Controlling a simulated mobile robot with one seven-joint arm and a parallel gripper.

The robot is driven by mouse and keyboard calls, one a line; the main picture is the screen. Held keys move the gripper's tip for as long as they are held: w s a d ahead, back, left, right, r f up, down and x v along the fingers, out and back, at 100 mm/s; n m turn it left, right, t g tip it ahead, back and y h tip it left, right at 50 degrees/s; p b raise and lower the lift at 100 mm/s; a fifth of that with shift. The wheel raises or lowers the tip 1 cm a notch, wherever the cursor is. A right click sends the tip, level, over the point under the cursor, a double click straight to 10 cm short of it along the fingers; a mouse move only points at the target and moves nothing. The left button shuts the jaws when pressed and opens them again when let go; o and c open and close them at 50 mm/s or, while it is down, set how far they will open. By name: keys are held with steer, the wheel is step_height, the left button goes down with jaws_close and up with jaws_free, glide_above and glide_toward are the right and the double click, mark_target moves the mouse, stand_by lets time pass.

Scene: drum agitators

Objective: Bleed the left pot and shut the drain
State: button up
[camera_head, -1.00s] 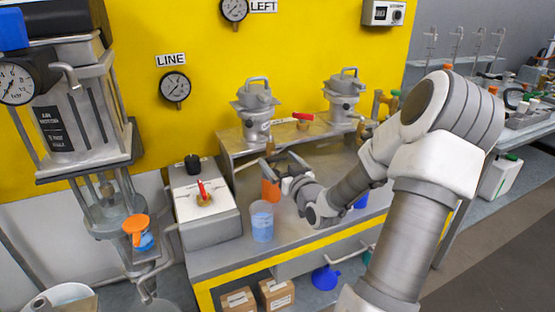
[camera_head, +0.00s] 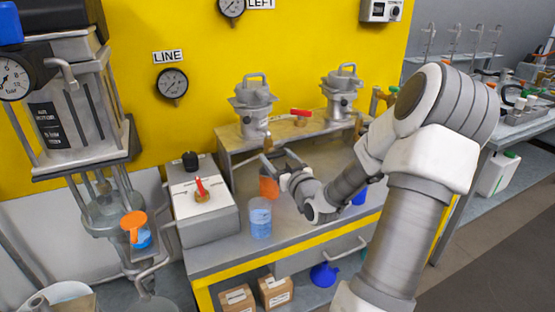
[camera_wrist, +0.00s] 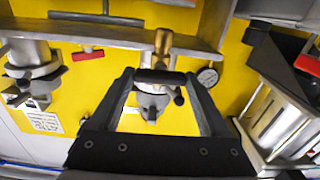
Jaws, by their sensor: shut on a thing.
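The left pot (camera_head: 252,112) is a grey metal vessel with a top handle, standing on the shelf against the yellow panel. Its brass drain valve (camera_head: 269,143) hangs below the shelf edge; the brass also shows in the wrist view (camera_wrist: 163,42). My gripper (camera_head: 277,158) is at this drain, below the shelf. In the wrist view, its two dark fingers (camera_wrist: 160,88) are shut on a short dark bar (camera_wrist: 158,76), which looks like the drain handle. An orange vessel (camera_head: 268,188) stands under the drain, partly hidden by my gripper.
A beaker of blue liquid (camera_head: 261,222) stands near the bench front. A grey box with a red lever (camera_head: 200,188) is to the left. The right pot (camera_head: 341,98) and a red-handled valve (camera_head: 301,112) share the shelf. A LINE gauge (camera_head: 172,83) is on the panel.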

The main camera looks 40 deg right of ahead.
steer(key=n+b, duration=0.1)
steer(key=b, duration=0.1)
steer(key=n+b, duration=0.3)
steer(key=b, duration=0.1)
steer(key=shift+a+f+n, duration=0.15)
steer(key=shift+f+n, duration=0.1)
steer(key=shift+n, duration=0.05)
steer(key=n+b, duration=0.5)
steer(key=b, duration=0.2)
steer(key=n, duration=0.1)
steer(key=n+b, duration=0.1)
steer(key=n, duration=0.1)
steer(key=shift+r+n, duration=0.25)
steer(key=shift+n, duration=2.15)
steer(key=o, duration=1.2)
steer(key=shift+s, duration=0.1)
